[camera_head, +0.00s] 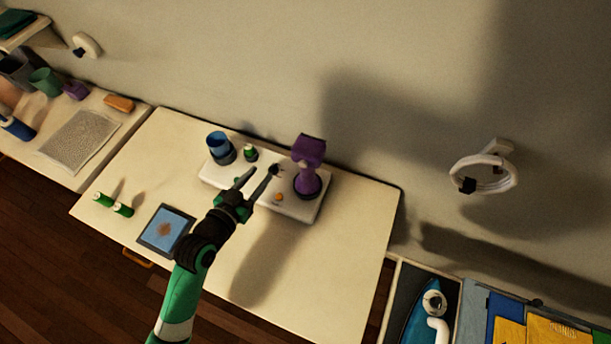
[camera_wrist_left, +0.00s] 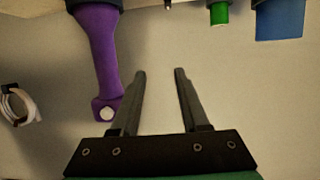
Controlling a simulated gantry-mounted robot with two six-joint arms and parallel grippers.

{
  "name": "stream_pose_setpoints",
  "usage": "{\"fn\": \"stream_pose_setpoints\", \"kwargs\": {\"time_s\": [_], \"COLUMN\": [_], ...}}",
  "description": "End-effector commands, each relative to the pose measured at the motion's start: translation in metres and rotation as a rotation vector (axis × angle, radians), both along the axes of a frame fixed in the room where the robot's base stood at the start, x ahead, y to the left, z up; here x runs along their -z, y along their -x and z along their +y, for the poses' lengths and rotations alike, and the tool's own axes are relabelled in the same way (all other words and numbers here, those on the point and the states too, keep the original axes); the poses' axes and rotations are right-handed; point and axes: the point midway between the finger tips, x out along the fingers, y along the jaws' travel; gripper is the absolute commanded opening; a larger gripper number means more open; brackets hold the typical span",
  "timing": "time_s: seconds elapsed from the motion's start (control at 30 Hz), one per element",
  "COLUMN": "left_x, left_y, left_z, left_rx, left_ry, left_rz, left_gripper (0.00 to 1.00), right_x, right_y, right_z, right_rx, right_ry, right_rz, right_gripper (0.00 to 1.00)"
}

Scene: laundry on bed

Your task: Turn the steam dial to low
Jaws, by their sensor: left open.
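A white panel (camera_head: 235,182) stands on the pale table, with a blue cup-like part, a green part, an orange button (camera_head: 278,197) and a purple upright part on it. A small dark knob-like shape (camera_head: 274,169) shows near my fingertips; I cannot tell for sure whether it is the steam dial. My left gripper (camera_head: 262,176) is open and empty, reaching over the panel between the green and purple parts. In the left wrist view its two fingers (camera_wrist_left: 160,75) are apart with nothing between them. A small dark tip (camera_wrist_left: 168,5) shows beyond them at the top edge. My right gripper is not in view.
The purple part (camera_head: 308,152) stands close right of my gripper, the green part (camera_head: 250,153) and blue cup (camera_head: 219,146) to its left. The table's front right is clear.

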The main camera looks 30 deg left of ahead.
Motion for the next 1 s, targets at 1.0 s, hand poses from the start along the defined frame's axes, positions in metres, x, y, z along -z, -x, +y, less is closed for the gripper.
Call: {"fn": "stream_pose_setpoints", "kwargs": {"time_s": [1.0], "left_x": [0.103], "left_y": [-0.067], "left_z": [0.028], "left_rx": [-0.050], "left_ry": [0.023], "left_rz": [0.079], "left_gripper": [0.45], "right_x": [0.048], "right_y": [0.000], "right_z": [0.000], "right_rx": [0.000], "right_ry": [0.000], "right_rz": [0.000], "right_gripper": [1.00]}}
